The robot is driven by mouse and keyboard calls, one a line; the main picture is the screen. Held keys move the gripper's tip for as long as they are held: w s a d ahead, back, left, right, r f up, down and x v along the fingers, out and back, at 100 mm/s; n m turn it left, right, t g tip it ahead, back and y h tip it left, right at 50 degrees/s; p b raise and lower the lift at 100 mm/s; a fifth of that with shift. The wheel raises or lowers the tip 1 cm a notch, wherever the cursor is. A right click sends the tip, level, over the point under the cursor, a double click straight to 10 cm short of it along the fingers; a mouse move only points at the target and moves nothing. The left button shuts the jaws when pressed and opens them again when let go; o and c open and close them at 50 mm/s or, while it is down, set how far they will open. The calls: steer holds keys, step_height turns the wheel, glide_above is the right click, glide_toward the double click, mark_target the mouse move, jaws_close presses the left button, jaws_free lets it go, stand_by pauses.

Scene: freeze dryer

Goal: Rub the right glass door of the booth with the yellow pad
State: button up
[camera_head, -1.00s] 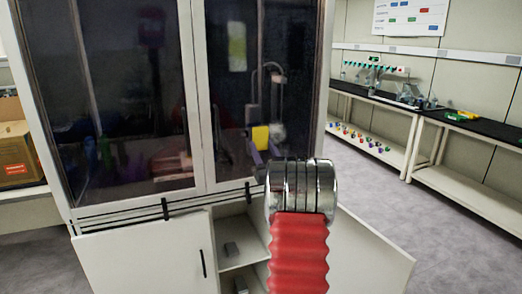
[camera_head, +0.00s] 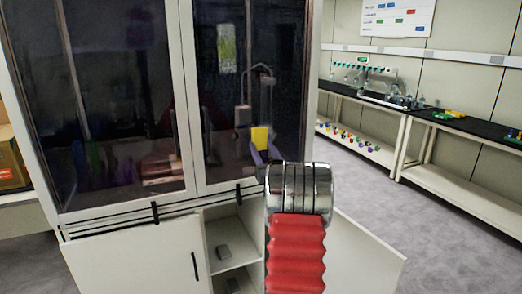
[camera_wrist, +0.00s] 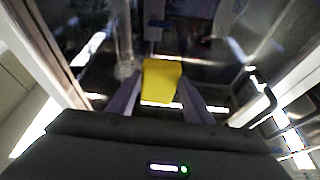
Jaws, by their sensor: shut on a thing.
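The booth's right glass door (camera_head: 222,90) is a dark, reflective pane in a white frame, shut in front of me. The yellow pad (camera_head: 260,138) is in front of the lower right part of this pane. My gripper (camera_head: 259,152) is shut on the pad, with its purple fingers on either side. In the wrist view the pad (camera_wrist: 161,80) sits between the two finger tips (camera_wrist: 160,92), with the dark glass (camera_wrist: 200,40) beyond. I cannot tell whether the pad touches the glass. My red and chrome arm hides the area below the gripper.
The left glass door (camera_head: 100,100) is shut. Benches (camera_head: 440,165) stand at the right. Grey floor between is free.

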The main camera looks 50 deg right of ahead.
steer(key=shift+s+d, duration=0.45)
steer(key=shift+d, duration=0.4)
steer(key=shift+s+d, duration=0.45)
steer(key=shift+d, duration=0.4)
steer(key=shift+s+d, duration=0.55)
steer(key=shift+d, duration=0.3)
steer(key=shift+s+d, duration=0.5)
steer(key=shift+d, duration=0.35)
steer(key=shift+w, duration=0.1)
steer(key=shift+w+a, duration=0.15)
steer(key=shift+a, duration=0.05)
steer(key=shift+w+a, duration=0.45)
steer(key=shift+a, duration=0.35)
steer(key=shift+w+a, duration=0.4)
steer(key=shift+a, duration=0.4)
